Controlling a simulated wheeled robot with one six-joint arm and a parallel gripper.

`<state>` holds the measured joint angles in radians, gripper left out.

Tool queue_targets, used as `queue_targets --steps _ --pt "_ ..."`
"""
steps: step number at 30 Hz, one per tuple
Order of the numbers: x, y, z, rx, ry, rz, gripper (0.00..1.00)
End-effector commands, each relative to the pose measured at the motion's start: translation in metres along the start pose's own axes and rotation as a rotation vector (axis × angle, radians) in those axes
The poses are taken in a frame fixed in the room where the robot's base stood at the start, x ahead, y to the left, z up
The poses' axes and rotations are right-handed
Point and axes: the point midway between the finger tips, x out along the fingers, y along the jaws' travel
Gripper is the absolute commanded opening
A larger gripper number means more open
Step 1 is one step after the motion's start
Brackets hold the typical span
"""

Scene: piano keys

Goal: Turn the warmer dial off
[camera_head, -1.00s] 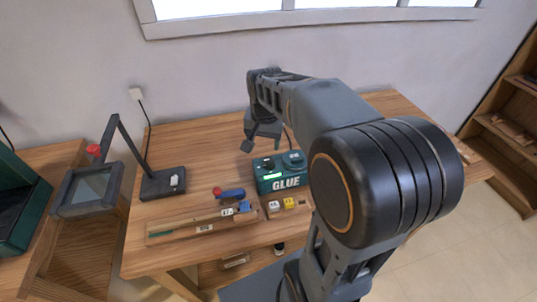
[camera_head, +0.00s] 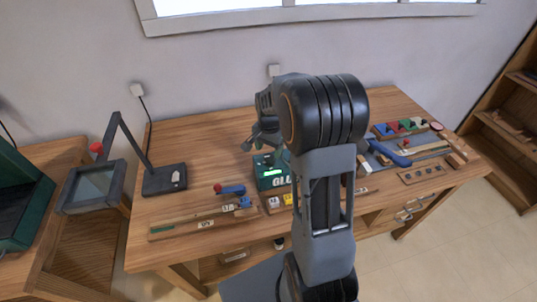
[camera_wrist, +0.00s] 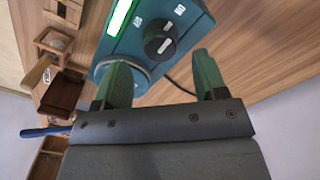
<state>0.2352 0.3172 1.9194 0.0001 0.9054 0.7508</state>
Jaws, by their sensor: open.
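The glue warmer (camera_head: 268,181) is a teal box marked GLUE with a lit green display, standing near the middle of the bench. My arm hides its right part in the head view. In the wrist view the warmer (camera_wrist: 145,20) shows its black round dial (camera_wrist: 160,39) with a pale pointer mark, and the bright green display (camera_wrist: 120,16). My gripper (camera_wrist: 162,60) is open and empty, its two green fingers apart. The dial shows beyond the gap between the fingertips, and contact is not visible. In the head view my gripper (camera_head: 262,138) is above the warmer's back.
A black stand (camera_head: 164,180) is at the bench's left. A blue-handled tool (camera_head: 232,190) and a wooden strip (camera_head: 200,223) lie at the front left. Coloured pieces (camera_head: 400,127) and another blue-handled tool (camera_head: 392,153) lie at the right. The back left bench is clear.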

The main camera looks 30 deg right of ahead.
Motion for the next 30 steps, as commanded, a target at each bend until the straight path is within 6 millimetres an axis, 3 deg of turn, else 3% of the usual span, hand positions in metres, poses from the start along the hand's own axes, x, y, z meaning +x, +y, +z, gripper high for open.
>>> queue_targets --steps 9,21,30 --pt "0.031 0.0 0.0 -0.001 -0.001 0.001 0.65" --pt "0.034 0.0 0.0 -0.001 0.001 -0.001 0.64" --pt "0.034 0.0 0.0 -0.001 0.0 -0.001 0.36"
